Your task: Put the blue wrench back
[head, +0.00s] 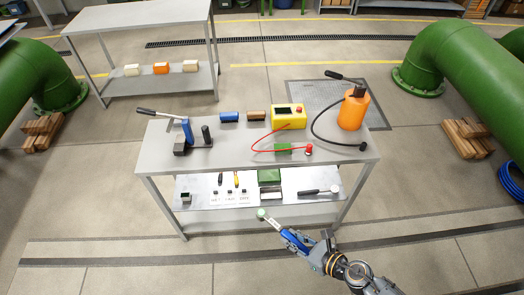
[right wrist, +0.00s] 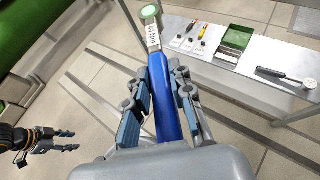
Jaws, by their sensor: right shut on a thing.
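The blue wrench (head: 294,240) has a blue handle, a metal neck with a small white printed label, and a round green-and-white head. My right gripper (head: 302,245) is shut on its blue handle, in front of the workbench's lower shelf. In the right wrist view the wrench (right wrist: 164,85) runs up between the fingers of the gripper (right wrist: 162,92), its head pointing away towards the shelf. The lower shelf (head: 225,212) holds tools and white labels. My left gripper (right wrist: 70,141) shows at the left of the right wrist view, its fingers apart and empty.
A dark-handled tool with a round head (head: 320,191) lies at the lower shelf's right, beside a green box (head: 269,176). Screwdrivers (right wrist: 196,27) lie left of the box. The bench top (head: 225,155) above carries a yellow box (head: 289,117) and an orange cylinder (head: 352,112).

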